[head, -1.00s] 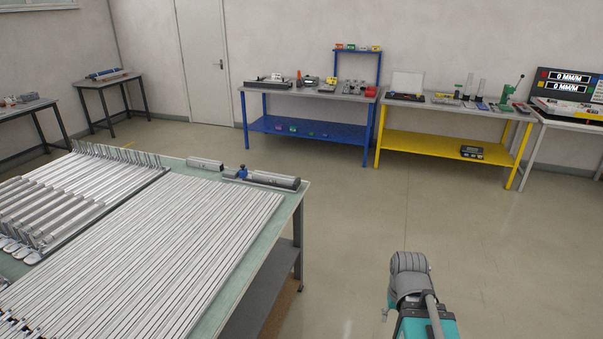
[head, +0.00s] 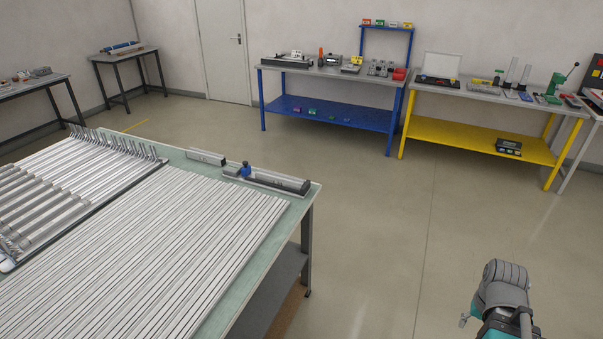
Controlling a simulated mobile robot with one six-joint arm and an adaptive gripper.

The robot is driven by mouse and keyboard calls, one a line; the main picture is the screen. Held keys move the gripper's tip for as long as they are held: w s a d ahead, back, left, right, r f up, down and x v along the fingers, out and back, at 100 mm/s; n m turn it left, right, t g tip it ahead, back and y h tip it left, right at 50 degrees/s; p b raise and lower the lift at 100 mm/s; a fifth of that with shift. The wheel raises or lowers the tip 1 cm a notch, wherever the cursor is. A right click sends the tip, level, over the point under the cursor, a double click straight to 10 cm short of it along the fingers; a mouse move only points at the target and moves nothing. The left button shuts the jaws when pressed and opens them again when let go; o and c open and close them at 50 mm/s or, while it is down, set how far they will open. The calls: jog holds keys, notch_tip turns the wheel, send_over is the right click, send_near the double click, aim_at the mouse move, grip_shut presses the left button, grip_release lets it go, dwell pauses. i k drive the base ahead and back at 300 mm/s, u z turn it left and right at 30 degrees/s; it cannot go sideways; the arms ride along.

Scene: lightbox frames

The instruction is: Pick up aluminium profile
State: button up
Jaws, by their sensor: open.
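Many long silver aluminium profiles (head: 150,260) lie side by side on the green-topped table (head: 258,249) at the lower left of the head view. They run diagonally, packed closely with thin dark gaps between them. Their near ends are cut off by the frame's edge. A grey and teal part of my arm shows at the lower right, over the floor and well apart from the table. My gripper's fingers do not show.
A rack (head: 82,212) with upright pins and shorter bars stands on the same table at left. A blue stop or clamp device (head: 246,171) sits at its far edge. Blue (head: 335,113) and yellow (head: 478,142) benches line the back wall. The floor (head: 380,240) right of the table is clear.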

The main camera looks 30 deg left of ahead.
aim_at(262, 175)
jog(key=u, duration=0.15)
jog(key=i, duration=1.45)
jog(key=u, duration=0.8)
jog(key=i, duration=0.55)
jog(key=u, duration=0.35)
jog(key=k, duration=0.9)
jog(key=u, duration=0.2)
jog(key=i, duration=0.35)
jog(key=z, duration=0.05)
